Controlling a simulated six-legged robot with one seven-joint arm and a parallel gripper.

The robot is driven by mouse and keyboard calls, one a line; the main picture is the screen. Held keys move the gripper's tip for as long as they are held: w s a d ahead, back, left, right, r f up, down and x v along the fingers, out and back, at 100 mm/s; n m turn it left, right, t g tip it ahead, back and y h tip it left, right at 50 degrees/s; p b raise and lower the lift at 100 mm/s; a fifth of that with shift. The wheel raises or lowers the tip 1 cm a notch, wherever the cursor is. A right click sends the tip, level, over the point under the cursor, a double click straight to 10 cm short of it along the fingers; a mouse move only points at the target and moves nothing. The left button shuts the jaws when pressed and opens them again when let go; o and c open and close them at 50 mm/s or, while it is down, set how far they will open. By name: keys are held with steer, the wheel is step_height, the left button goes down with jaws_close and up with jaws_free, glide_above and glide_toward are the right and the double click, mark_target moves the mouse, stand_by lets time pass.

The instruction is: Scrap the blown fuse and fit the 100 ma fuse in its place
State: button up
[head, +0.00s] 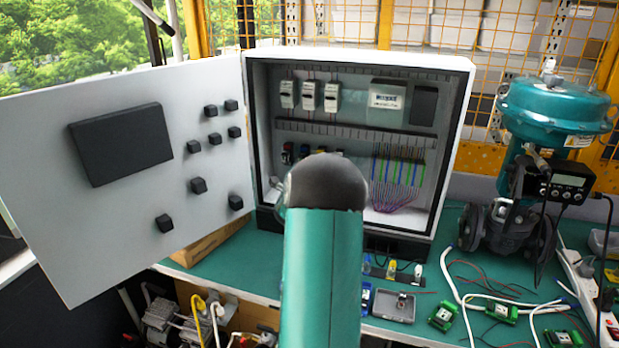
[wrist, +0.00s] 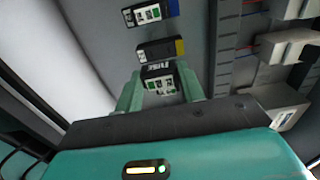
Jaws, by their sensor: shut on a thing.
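My gripper (wrist: 160,88) is inside the open cabinet, its two pale green fingers on either side of a black module with a white and green label (wrist: 160,78). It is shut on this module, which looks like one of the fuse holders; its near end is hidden. A yellow-ended module (wrist: 160,50) and a blue-ended module (wrist: 150,13) sit in line beyond it. In the head view my arm hides the gripper and part of this row. Small blue, yellow and white-topped pieces (head: 391,268) stand in a dark rack on the bench; I cannot read any ratings.
The cabinet (head: 456,110) stands on the green bench, its door (head: 60,200) swung left. Green boards (head: 443,315), white cables and a teal valve actuator (head: 553,105) occupy the right. Wire ducts (wrist: 228,50) run beside the modules.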

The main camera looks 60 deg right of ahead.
steer(key=shift+d, duration=0.8)
steer(key=shift+w+d, duration=0.3)
steer(key=shift+d, duration=1.15)
steer(key=shift+w+d+r, duration=0.1)
steer(key=shift+w+d, duration=0.1)
steer(key=shift+d, duration=0.35)
stand_by(0.9)
steer(key=o, duration=1.4)
steer(key=shift+c, duration=0.2)
steer(key=shift+a, duration=0.1)
steer(key=s+a, duration=0.1)
steer(key=a, duration=0.5)
steer(key=shift+a, duration=0.35)
